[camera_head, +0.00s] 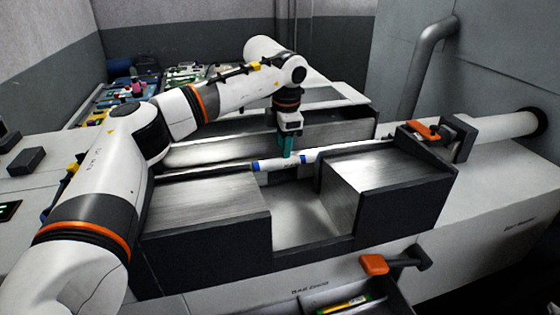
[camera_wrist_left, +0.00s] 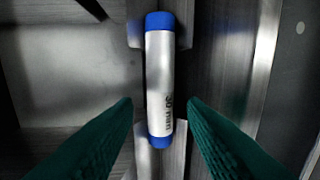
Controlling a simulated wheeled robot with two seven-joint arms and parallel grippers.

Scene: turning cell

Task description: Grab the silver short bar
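The silver short bar (camera_head: 272,164) has blue ends and lies across the open gap between the dark-sided metal blocks. In the left wrist view the bar (camera_wrist_left: 160,85) runs up and down the picture, with black lettering near its lower end. My left gripper (camera_head: 287,153) points down at the bar from above. In the left wrist view its green fingers (camera_wrist_left: 160,104) stand apart on either side of the bar, with visible gaps, so it is open and empty. The exact height of the fingertips over the bar is hard to tell. My right gripper is not in view.
Metal blocks (camera_head: 205,203) and (camera_head: 385,185) flank the gap. An orange-topped clamp (camera_head: 422,130) and a pale cylinder (camera_head: 500,127) are at the right. An orange-handled lever (camera_head: 374,264) is in front. Several coloured items lie at the back left.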

